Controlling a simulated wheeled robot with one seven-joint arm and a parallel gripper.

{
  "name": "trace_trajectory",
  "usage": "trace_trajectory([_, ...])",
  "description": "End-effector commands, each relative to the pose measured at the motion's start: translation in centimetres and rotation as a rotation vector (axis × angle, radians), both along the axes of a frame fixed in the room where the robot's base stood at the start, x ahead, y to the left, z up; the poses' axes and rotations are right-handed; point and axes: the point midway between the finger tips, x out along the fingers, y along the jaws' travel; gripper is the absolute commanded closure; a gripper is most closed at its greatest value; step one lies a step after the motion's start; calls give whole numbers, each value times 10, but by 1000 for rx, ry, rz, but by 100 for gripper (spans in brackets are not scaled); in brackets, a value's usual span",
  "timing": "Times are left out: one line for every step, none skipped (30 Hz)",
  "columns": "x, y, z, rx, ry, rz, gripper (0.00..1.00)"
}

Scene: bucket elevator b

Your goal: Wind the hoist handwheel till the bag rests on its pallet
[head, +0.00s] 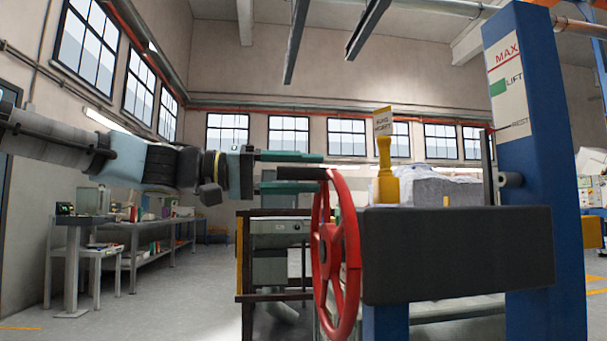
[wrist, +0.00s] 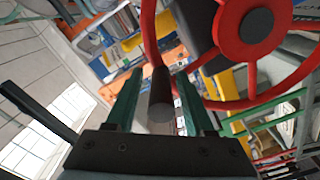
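The red handwheel (head: 351,243) stands upright on the side of a dark housing (head: 455,255). Its dark crank handle (head: 300,173) sticks out to the left from the top of the rim. My gripper (head: 318,173) has its two green fingers open, one above and one below the handle. In the wrist view the handle (wrist: 160,95) lies between the fingertips (wrist: 158,88), with a gap showing on both sides. A pale grey bag (head: 445,188) shows behind the housing; its underside and the pallet are hidden.
A blue post (head: 540,170) carries a scale (head: 508,85) marked MAX, LIFT and REST. Benches (head: 140,236) line the left wall; the floor there is clear.

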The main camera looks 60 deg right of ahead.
Motion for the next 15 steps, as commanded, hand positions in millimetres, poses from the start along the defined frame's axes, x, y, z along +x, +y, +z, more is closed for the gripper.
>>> trace_trajectory([0,0,0,0,0,1,41])
trace_trajectory([0,0,0,0,0,1,41])
trace_trajectory([0,0,0,-1,1,2,41])
trace_trajectory([1,0,0,0,2,2,41])
trace_trajectory([1,0,0,0,2,2,41])
trace_trajectory([1,0,0,0,2,2,41])
trace_trajectory([1,0,0,0,2,2,41])
trace_trajectory([1,0,0,0,1,3,41])
trace_trajectory([2,0,0,0,1,3,41])
trace_trajectory([3,1,0,0,2,4,41])
trace_trajectory([5,2,0,0,2,4,41])
trace_trajectory([9,4,0,0,2,5,41])
trace_trajectory([12,6,0,0,2,5,41])
trace_trajectory([15,9,0,0,2,5,41])
trace_trajectory([21,13,0,0,1,7,41])
